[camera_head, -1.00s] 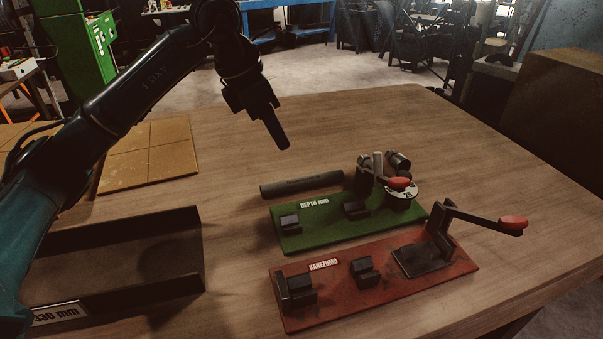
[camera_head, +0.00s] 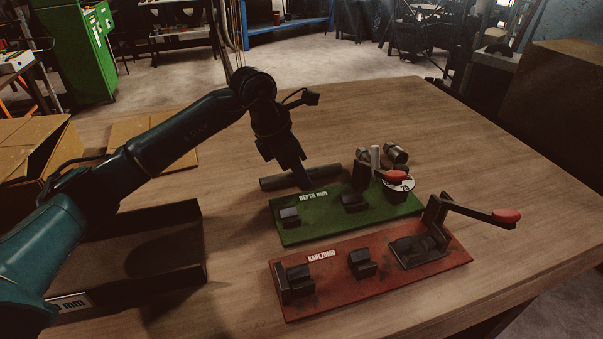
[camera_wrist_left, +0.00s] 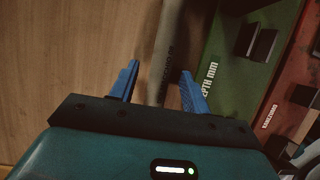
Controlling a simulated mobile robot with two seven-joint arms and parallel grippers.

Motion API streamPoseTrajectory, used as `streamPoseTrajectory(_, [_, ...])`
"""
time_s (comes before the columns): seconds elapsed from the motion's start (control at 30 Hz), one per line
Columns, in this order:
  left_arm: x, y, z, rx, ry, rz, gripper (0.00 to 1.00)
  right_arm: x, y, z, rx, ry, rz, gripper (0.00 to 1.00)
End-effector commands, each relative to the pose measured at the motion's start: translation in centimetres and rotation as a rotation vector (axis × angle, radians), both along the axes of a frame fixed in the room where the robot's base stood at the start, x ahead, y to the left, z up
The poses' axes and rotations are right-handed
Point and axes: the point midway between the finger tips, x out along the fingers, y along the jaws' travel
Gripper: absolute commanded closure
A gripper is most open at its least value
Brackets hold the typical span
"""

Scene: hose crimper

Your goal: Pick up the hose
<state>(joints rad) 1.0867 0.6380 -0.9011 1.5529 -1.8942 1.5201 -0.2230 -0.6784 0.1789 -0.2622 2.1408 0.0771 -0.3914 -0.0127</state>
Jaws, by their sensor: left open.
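The hose (camera_head: 325,177) is a dark grey tube lying on the table just behind the green board. In the left wrist view the hose (camera_wrist_left: 168,50) runs up and down the picture, between the two blue fingers. My left gripper (camera_head: 303,184) is open and points down at the hose from above. Its spread fingers also show in the left wrist view (camera_wrist_left: 158,85), one on each side of the hose. I cannot tell whether they touch it. My right gripper is not in view.
The green board (camera_head: 330,218) labelled DEPTH mm has black blocks and a red-handled dial. In front is the red board (camera_head: 335,292) with a red-knobbed lever (camera_head: 470,212). A dark tray (camera_head: 203,240) stands at left. Metal cylinders (camera_head: 396,154) stand behind the green board. The table's back right is clear.

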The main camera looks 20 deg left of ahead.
Motion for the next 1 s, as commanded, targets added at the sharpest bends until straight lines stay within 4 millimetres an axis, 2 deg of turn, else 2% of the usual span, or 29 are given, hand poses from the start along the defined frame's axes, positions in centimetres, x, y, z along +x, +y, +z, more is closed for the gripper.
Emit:
streamPoseTrajectory(0.5, [0.01,0.02,-0.32,0.000,-0.001,0.000,0.53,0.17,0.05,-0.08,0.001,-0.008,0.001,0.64])
streamPoseTrajectory(1.0, [0.00,0.02,-0.25,0.000,0.000,0.000,0.93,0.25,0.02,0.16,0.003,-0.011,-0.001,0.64])
